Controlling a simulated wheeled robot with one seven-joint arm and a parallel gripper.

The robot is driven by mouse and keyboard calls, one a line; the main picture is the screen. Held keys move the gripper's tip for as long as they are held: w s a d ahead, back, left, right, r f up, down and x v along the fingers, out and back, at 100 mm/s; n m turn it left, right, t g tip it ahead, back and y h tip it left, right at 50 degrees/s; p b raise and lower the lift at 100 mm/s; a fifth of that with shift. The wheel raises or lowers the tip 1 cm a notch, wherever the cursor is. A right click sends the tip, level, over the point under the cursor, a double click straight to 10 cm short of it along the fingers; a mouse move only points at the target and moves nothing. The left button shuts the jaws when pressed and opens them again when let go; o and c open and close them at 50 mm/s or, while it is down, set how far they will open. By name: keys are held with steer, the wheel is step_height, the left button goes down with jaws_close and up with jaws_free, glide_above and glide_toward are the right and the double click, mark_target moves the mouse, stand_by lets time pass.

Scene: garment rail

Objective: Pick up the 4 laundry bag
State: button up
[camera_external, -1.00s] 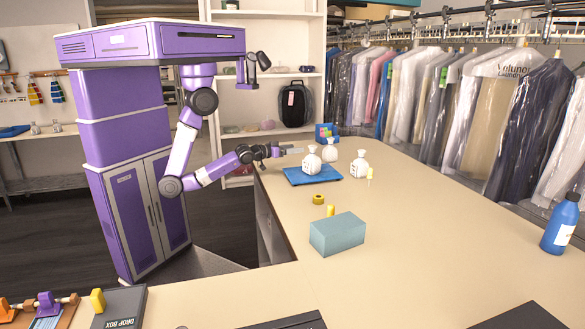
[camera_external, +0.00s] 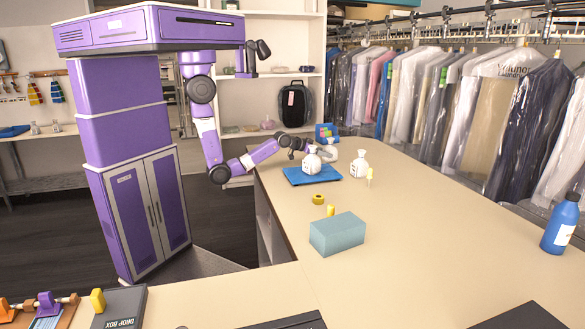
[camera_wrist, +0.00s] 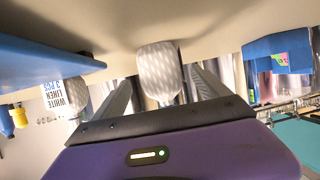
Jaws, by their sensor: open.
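Three small white tied laundry bags show in the external view. A labelled bag (camera_external: 312,164) stands on the blue mat (camera_external: 318,176), a second bag (camera_external: 331,152) stands behind it, and a third (camera_external: 360,164) stands to the right. My gripper (camera_external: 318,148) is low behind the labelled bag, by the second bag. In the wrist view, a patterned white bag (camera_wrist: 158,72) sits between the fingers of my open gripper (camera_wrist: 161,92); I cannot tell whether they touch it. No number 4 is legible.
A blue box (camera_external: 325,132) with coloured squares stands behind the bags, near my gripper. Hanging garments (camera_external: 490,110) line the back. The counter's middle right is clear.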

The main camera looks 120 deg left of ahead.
mark_target(334, 154)
steer(key=x, duration=0.3)
steer(key=shift+a+r+p, duration=0.1)
steer(key=shift+a+p, duration=0.15)
steer(key=shift+p, duration=0.05)
steer(key=shift+p+x, duration=0.35)
steer(key=shift+x, duration=1.7)
steer(key=shift+r, duration=0.1)
steer(key=c, duration=1.7)
